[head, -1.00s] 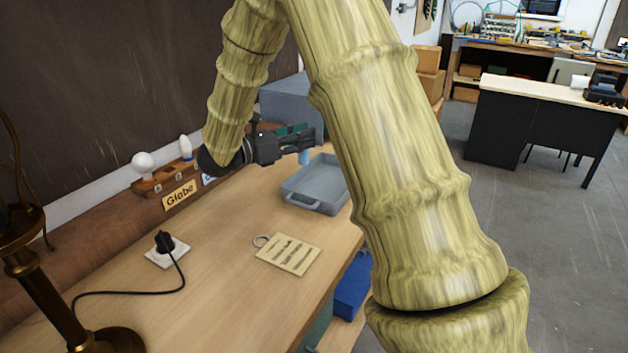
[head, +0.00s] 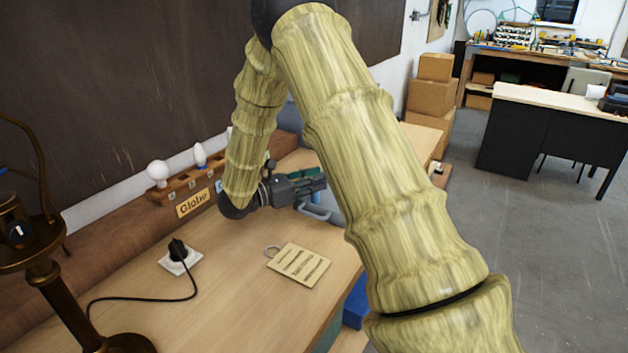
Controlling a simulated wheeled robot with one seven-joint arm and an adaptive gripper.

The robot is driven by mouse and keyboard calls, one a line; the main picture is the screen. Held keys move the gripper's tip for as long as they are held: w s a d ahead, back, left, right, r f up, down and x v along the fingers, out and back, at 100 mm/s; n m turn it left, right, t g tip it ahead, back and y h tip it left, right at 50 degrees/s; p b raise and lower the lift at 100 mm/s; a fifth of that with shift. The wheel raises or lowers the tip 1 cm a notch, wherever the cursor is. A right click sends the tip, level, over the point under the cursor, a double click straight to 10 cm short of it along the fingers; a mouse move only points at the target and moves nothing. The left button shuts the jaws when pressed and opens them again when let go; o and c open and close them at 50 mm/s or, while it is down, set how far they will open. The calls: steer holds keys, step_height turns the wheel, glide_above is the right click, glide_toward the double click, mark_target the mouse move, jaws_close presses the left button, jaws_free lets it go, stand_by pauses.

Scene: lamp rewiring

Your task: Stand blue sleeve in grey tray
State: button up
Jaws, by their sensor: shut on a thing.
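The grey tray (head: 316,213) lies on the bench, mostly hidden behind my arm and gripper. Its near handle and part of its rim show. My gripper (head: 322,182) points right, low over the tray, with its jaws shut on the blue sleeve. The sleeve itself is hidden in this view now. I cannot tell whether it touches the tray floor or how upright it is.
A plate with dark slots (head: 299,265) and a ring lie in front of the tray. A plug in a white socket (head: 181,262), a brass lamp (head: 62,290) and a wooden bulb rack (head: 178,194) stand to the left. Bare bench lies between.

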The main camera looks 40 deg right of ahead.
steer(key=shift+f, duration=0.2)
steer(key=shift+f, duration=0.15)
steer(key=o, duration=0.7)
steer(key=shift+r, duration=0.25)
steer(key=b+v, duration=0.3)
steer(key=v, duration=0.7)
steer(key=shift+a+f, duration=0.15)
steer(key=shift+a, duration=0.15)
steer(key=shift+w+a, duration=0.15)
steer(key=shift+a, duration=0.55)
